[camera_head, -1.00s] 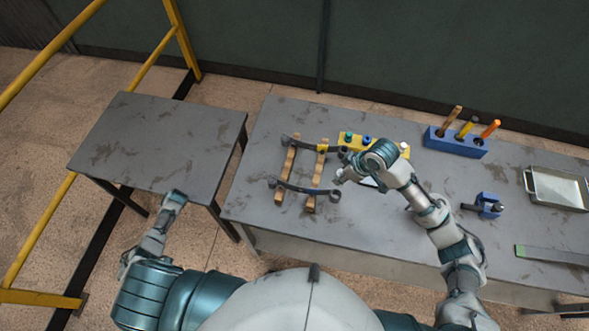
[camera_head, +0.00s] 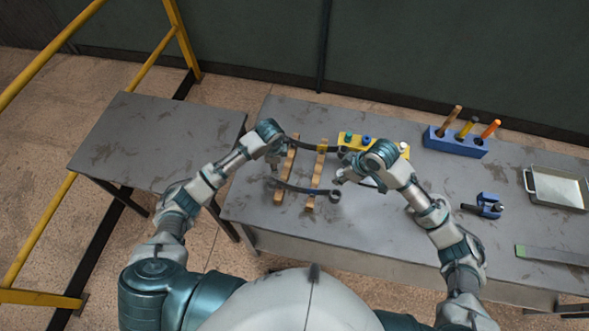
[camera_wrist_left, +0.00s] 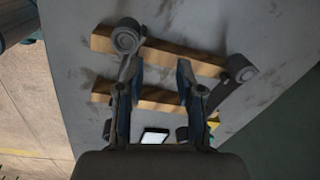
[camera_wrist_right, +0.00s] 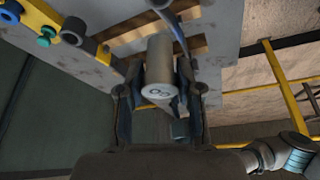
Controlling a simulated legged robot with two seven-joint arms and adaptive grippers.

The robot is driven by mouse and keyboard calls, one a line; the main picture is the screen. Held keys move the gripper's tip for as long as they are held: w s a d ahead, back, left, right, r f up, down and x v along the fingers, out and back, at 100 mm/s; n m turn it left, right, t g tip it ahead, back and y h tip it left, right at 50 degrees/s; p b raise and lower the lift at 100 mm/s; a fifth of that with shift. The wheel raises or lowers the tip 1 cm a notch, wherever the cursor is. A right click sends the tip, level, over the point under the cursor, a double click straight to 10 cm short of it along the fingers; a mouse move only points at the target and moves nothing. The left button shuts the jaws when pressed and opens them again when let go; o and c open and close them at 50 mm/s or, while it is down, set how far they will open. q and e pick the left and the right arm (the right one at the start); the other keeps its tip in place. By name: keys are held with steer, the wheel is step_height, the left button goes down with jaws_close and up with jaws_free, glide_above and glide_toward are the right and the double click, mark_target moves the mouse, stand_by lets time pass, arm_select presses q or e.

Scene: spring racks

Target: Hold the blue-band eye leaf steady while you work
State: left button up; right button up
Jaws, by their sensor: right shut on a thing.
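Two dark curved eye leaves lie across two wooden rails: a front leaf (camera_head: 302,189) and a back leaf (camera_head: 308,145) with a yellow patch. I cannot make out a blue band on either. The left wrist view shows the front leaf's coiled eye (camera_wrist_left: 127,36) and the back leaf's eye (camera_wrist_left: 240,68). My left gripper (camera_wrist_left: 155,100) is open above the rails, its fingers apart, one overlapping the front leaf; contact cannot be told. My right gripper (camera_head: 342,178) is shut on a grey cylinder (camera_wrist_right: 159,72) with a marked end face, near the leaves' right ends.
The wooden rails (camera_head: 284,182) stand on the grey table. Behind is a yellow block (camera_head: 352,142) with coloured pieces. To the right are a blue tool holder (camera_head: 455,143), a blue clamp-like piece (camera_head: 489,206) and a metal tray (camera_head: 557,188). The left side table (camera_head: 150,140) is bare.

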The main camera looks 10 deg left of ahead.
mark_target(294, 187)
arm_select(q)
steer(key=s+d+r+m+g, duration=0.1)
steer(key=s+d+r+m, duration=0.35)
steer(key=d, duration=0.35)
arm_select(e)
steer(key=shift+d, duration=0.1)
arm_select(q)
steer(key=f, duration=1.1)
steer(key=shift+w, duration=0.25)
steer(key=shift+f, duration=0.25)
steer(key=shift+d, duration=0.1)
jaws_close()
steer(key=shift+r, duration=0.1)
